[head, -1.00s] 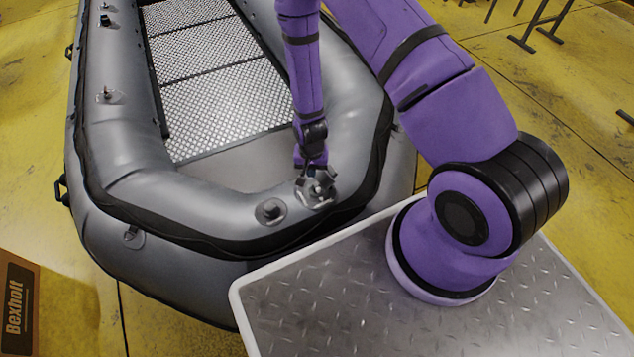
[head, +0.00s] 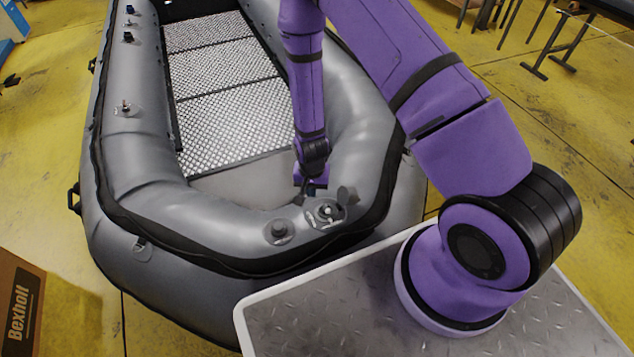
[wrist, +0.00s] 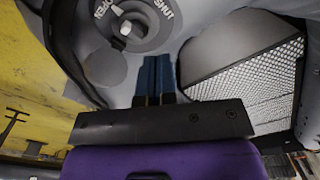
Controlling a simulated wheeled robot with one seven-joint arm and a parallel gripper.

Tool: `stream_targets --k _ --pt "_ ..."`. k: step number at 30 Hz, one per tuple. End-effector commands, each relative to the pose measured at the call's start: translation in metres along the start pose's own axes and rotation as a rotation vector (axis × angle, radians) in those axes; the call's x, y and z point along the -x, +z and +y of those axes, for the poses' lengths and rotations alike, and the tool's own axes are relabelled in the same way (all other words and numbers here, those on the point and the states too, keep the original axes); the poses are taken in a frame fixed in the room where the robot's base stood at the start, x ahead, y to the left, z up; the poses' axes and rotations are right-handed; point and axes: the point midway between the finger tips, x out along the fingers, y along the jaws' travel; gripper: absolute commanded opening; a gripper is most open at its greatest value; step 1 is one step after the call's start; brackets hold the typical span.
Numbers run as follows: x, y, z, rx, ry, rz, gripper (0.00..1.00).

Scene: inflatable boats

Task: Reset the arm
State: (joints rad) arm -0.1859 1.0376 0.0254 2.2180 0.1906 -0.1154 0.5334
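My purple arm reaches over the bow of a grey inflatable boat (head: 150,190). My gripper (head: 311,192) is just behind and left of a round valve (head: 326,211) on the bow tube in the head view. In the wrist view its two blue fingers (wrist: 155,75) lie side by side, with nothing seen between them. The valve (wrist: 132,28) is beyond the fingertips and to their left, with a pale knob in its middle and lettering including "SHUT". The fingers look apart from the knob.
A second round fitting (head: 279,231) sits left of the valve. The boat's checkered metal floor (head: 235,110) lies behind the gripper. My arm's base is on a metal-topped platform (head: 300,320). A cardboard box (head: 18,300) stands at lower left.

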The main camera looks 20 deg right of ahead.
Motion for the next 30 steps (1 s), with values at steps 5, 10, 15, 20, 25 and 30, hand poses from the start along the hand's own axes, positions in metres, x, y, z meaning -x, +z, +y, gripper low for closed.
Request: stream_targets --k 5,10,15,20,25,30 --pt "0.0 0.0 0.0 0.0 0.0 0.0 0.0" --pt "0.014 -0.006 -0.004 0.009 -0.011 0.008 0.0" --pt "0.06 -0.022 -0.012 0.038 -0.037 0.027 0.0" --pt "0.113 -0.034 -0.016 0.076 -0.063 0.048 0.0" --pt "0.168 -0.043 -0.016 0.116 -0.087 0.072 0.0" --pt "0.221 -0.046 -0.012 0.155 -0.107 0.099 0.0"
